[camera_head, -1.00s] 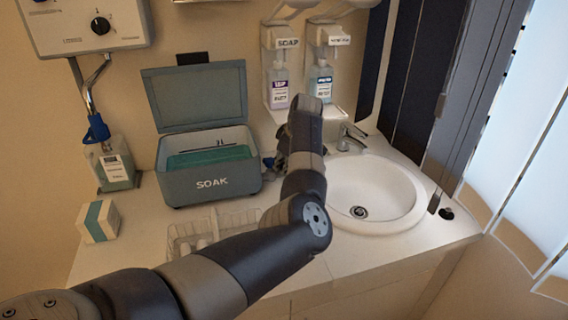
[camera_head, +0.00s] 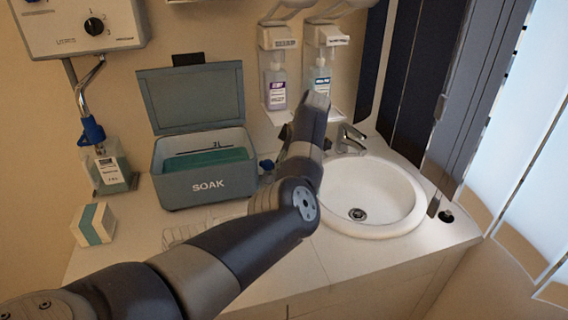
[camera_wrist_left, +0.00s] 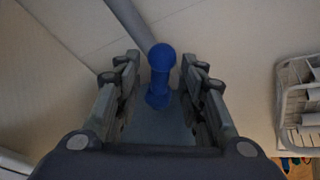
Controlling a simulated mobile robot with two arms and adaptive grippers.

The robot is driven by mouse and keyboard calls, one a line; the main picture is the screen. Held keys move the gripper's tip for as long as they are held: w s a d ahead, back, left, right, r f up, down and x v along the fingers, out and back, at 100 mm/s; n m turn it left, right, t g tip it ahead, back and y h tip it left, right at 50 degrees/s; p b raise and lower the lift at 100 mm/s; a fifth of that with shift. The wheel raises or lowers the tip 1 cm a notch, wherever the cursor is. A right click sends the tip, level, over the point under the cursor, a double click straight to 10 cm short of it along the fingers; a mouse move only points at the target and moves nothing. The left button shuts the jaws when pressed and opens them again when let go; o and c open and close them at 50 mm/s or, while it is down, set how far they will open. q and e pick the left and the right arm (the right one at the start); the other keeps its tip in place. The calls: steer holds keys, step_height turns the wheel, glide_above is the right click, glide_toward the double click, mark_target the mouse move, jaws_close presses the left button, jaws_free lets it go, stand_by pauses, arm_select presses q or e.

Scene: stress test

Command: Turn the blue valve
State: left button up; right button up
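A blue valve (camera_wrist_left: 161,75) with a rounded end shows in the left wrist view. It lies between the two fingers of my left gripper (camera_wrist_left: 158,63), with a visible gap on each side. The gripper is open around it. In the head view a small blue part (camera_head: 266,166) shows just right of the SOAK box, beside my left arm. My right gripper is in neither view.
An open SOAK box (camera_head: 208,186) stands left of my arm. A sink (camera_head: 372,190) with a tap (camera_head: 350,138) is to the right. A bottle (camera_head: 110,168) and a small carton (camera_head: 93,224) stand at left. A white rack (camera_wrist_left: 292,100) is right in the wrist view.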

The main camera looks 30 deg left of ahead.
arm_select(q)
steer(key=v, duration=1.2)
stand_by(0.5)
